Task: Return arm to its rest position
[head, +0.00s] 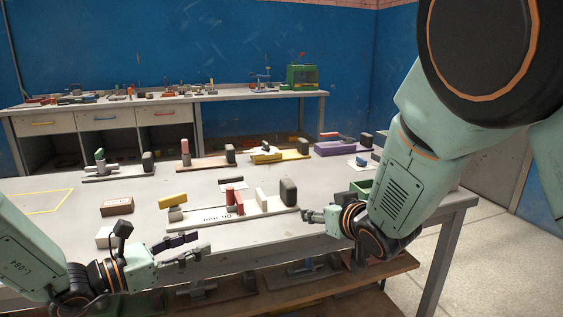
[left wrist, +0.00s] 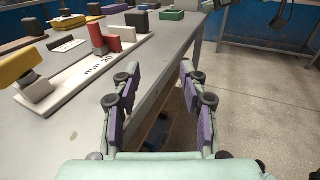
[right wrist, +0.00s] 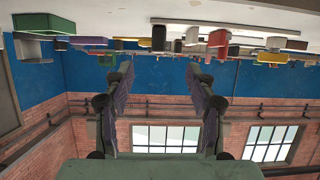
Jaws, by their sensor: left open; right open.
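My left gripper (head: 180,251) is low at the front edge of the near table, in front of the white panel mould. In the left wrist view its two purple-padded fingers (left wrist: 155,110) are spread with nothing between them. My right gripper (head: 312,217) is at the table's front edge, just right of the mould's end. In the right wrist view its fingers (right wrist: 160,110) are apart and empty, and the picture is upside down. The white panel mould (head: 237,213) lies on the table with a red block, a white block and a dark upright pad on it.
The near table (head: 235,258) holds a yellow block (head: 172,201), a brown block (head: 117,207) and a green box (head: 360,187). More moulds stand in a row behind, including a yellow one (head: 280,155). A back bench (head: 180,98) lines the blue wall. Open floor lies at the right.

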